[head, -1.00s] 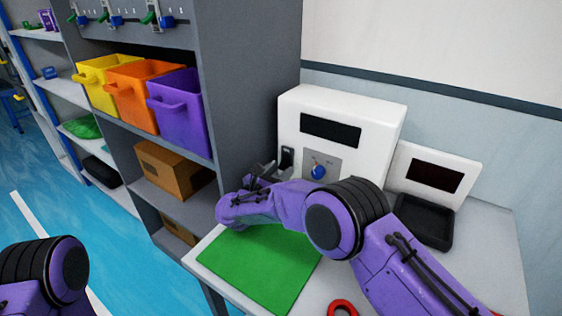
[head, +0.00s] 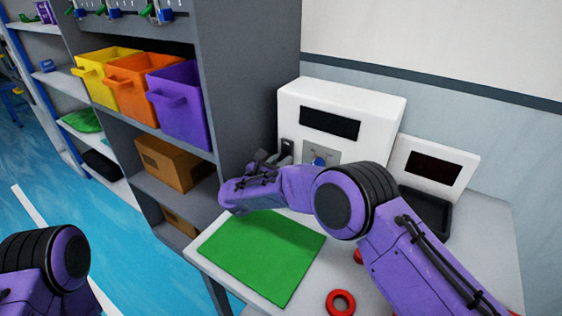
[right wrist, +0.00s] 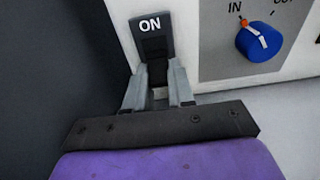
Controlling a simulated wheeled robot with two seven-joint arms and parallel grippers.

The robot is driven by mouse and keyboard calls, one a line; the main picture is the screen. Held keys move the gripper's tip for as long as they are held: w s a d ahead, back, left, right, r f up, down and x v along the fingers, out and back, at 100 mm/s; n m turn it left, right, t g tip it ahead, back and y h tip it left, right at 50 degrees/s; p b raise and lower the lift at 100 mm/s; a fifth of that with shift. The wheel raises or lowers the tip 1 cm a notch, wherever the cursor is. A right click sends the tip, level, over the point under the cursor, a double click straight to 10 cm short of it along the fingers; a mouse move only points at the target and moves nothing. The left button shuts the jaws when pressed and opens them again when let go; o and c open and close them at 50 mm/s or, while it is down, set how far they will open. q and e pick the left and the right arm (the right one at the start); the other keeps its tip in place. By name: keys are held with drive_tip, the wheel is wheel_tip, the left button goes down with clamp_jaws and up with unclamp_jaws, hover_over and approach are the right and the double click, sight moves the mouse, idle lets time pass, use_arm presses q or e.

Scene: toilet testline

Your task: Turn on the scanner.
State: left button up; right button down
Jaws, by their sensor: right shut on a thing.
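The scanner (head: 372,108) is a white box with a dark screen, at the back of the table. At the lower left of its front is a black switch (right wrist: 152,32), marked ON on its upper part in the right wrist view. The switch also shows in the head view (head: 287,147), partly behind my gripper. My right gripper (right wrist: 158,86) is shut on the lower part of the switch, one finger on each side. A blue knob (right wrist: 259,41) with an orange mark sits right of the switch, pointing near IN. My left gripper is out of view.
A green mat (head: 262,255) and a red ring (head: 341,302) lie on the table. A smaller white unit (head: 434,165) and a black tray (head: 428,212) stand right of the scanner. A grey shelf with bins (head: 180,118) borders the left.

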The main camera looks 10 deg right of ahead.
sight(284, 156)
wheel_tip(284, 156, up, 2)
drive_tip(key=g+y+p, duration=0.1)
drive_tip(key=g+y, duration=0.3)
drive_tip(key=shift+r+g+y+p, duration=0.45)
drive_tip(key=shift+g+y+p, duration=0.15)
drive_tip(key=shift+g+y, duration=0.2)
drive_tip(key=shift+w+r+g+y+p, duration=0.1)
drive_tip(key=shift+r+g+y+p, duration=0.15)
drive_tip(key=shift+g+y+p, duration=0.5)
drive_tip(key=shift+d+g+y, duration=0.1)
drive_tip(key=shift+g+y, duration=0.15)
drive_tip(key=c, duration=1)
unclamp_jaws()
drive_tip(key=shift+f, duration=0.1)
drive_tip(key=shift+o, duration=0.2)
drive_tip(key=b+v, duration=0.1)
drive_tip(key=v, duration=0.9)
drive_tip(key=shift+r+b, duration=0.25)
drive_tip(key=shift+b, duration=0.15)
